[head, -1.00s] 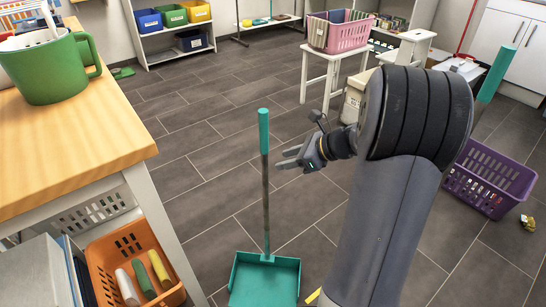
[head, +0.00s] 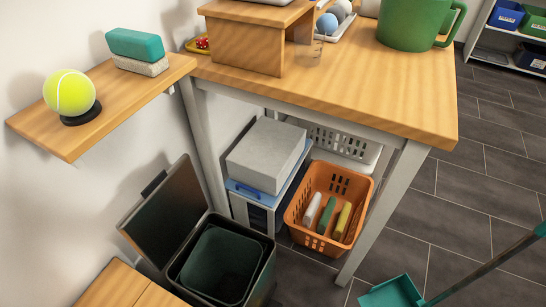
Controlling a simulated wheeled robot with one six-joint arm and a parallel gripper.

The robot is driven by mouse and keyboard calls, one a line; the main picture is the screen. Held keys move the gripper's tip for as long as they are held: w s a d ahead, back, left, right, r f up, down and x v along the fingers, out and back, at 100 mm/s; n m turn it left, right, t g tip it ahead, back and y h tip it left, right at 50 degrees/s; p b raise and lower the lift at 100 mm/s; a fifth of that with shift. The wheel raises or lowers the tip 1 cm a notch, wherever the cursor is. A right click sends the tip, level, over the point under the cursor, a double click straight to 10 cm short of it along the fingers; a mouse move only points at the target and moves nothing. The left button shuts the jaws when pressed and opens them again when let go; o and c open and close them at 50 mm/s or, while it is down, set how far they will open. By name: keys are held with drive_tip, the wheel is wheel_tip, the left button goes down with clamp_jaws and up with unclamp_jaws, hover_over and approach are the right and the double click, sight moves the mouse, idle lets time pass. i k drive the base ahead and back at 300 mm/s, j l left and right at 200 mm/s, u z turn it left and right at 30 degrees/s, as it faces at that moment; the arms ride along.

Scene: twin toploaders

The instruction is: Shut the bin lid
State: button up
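The bin (head: 262,276) is dark and square, at the bottom of the head view, left of centre, with a greenish inner bucket (head: 222,264). Its lid (head: 166,211) is open, tilted up and back toward the wall on the left. The inside of the bin shows and looks empty. The bin's lower part is cut off by the picture's edge. My gripper is not in the current view, so its distance from the lid cannot be seen.
A wooden table (head: 340,84) stands behind the bin, with an orange basket (head: 297,216) and a grey box (head: 266,154) beneath. A wall shelf (head: 127,100) holds a tennis ball (head: 69,92). A wooden surface (head: 125,287) adjoins the bin's left. Open floor lies right, with a teal dustpan (head: 392,293).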

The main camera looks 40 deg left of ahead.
sight(171, 206)
drive_tip(key=l+u, duration=0.1)
drive_tip(key=u, duration=0.3)
drive_tip(key=l+u, duration=0.1)
drive_tip(key=u, duration=0.3)
drive_tip(key=k+u, duration=0.1)
drive_tip(key=u, duration=0.3)
drive_tip(key=i+j+u, duration=0.15)
drive_tip(key=u, duration=1.45)
